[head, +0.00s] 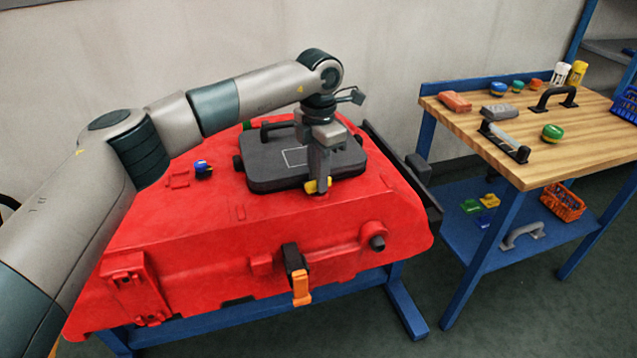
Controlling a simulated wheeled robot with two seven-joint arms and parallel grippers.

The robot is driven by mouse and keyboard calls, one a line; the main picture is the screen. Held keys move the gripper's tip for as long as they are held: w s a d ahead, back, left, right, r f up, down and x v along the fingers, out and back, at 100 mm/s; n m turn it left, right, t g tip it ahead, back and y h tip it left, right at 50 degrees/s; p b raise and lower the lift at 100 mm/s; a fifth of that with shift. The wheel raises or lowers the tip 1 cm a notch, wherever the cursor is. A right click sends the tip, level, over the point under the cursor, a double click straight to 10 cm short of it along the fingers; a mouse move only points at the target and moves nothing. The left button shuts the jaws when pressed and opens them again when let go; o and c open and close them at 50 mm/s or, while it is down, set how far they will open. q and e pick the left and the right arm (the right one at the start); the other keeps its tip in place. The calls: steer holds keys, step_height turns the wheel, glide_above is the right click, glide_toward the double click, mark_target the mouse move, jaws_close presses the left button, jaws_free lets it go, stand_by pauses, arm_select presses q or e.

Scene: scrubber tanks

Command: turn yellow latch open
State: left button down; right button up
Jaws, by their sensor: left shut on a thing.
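The yellow latch (312,186) is on the front edge of the dark grey lid (262,172), on top of the red scrubber tank (210,240). My left gripper (321,184) points down at the lid's front edge and is shut on the yellow latch, partly hiding it. The lid lies flat on the tank. The latch's exact angle is hard to tell behind the fingers. My right gripper is not in view.
The red tank rests on a blue stand (402,302). An orange-tipped black clasp (299,280) hangs on its front. A wooden-topped workbench (480,135) with several parts stands at the right.

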arm_select(q)
steer(key=shift+m+b, duration=0.6)
steer(key=shift+m, duration=0.9)
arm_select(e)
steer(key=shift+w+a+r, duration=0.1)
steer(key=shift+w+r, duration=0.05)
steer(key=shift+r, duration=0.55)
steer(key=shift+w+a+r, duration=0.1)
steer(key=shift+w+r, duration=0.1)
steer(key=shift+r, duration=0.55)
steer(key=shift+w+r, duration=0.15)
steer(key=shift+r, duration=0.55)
arm_select(q)
steer(key=c, duration=1.6)
jaws_free()
steer(key=shift+c, duration=0.2)
steer(key=shift+r, duration=0.1)
steer(key=shift+r, duration=0.55)
step_height(320, 180, up, 16)
steer(key=shift+b, duration=0.45)
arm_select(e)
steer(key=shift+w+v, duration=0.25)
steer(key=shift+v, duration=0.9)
